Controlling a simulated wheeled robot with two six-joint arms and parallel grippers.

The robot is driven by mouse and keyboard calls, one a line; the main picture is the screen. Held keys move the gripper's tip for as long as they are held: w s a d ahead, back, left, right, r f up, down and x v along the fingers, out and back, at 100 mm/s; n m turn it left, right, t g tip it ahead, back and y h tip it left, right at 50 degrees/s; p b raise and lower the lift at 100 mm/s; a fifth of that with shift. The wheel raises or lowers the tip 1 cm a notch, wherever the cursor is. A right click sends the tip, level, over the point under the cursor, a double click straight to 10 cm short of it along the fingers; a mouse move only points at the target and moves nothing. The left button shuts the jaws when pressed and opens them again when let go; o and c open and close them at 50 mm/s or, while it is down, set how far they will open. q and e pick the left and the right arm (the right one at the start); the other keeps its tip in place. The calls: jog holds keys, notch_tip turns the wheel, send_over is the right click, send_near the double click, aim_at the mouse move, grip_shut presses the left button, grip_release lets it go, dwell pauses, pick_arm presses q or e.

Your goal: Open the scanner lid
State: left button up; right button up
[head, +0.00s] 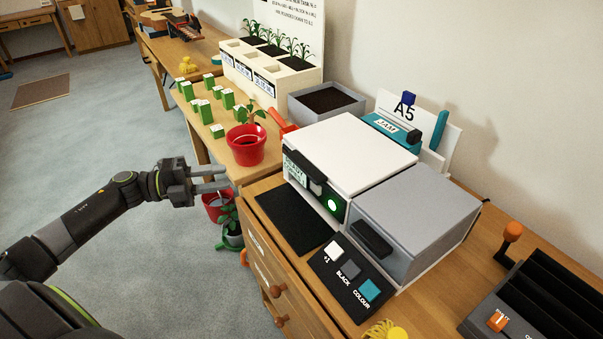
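The scanner is part of a copier on the wooden desk: a white box (350,145) with a green light and a small display stands beside a grey-topped unit (415,205) with a black front handle (371,238). The grey top lies flat and looks closed. A button panel (345,275) marked +1, BLACK and COLOUR is in front. My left gripper (226,179) is left of the copier, beyond the desk's edge, fingers apart and empty. It is well short of the handle and touches nothing that I can make out. My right gripper is out of view.
A red pot with a seedling (246,145) stands near the gripper; other pots (219,207) sit below it. A black mat (295,222) lies before the white box. An orange-handled lever (511,235) and black rack (555,300) are at right. Floor at left is clear.

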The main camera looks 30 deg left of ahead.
aim_at(299, 168)
pick_arm(q)
jog(key=x, duration=1.7)
grip_shut()
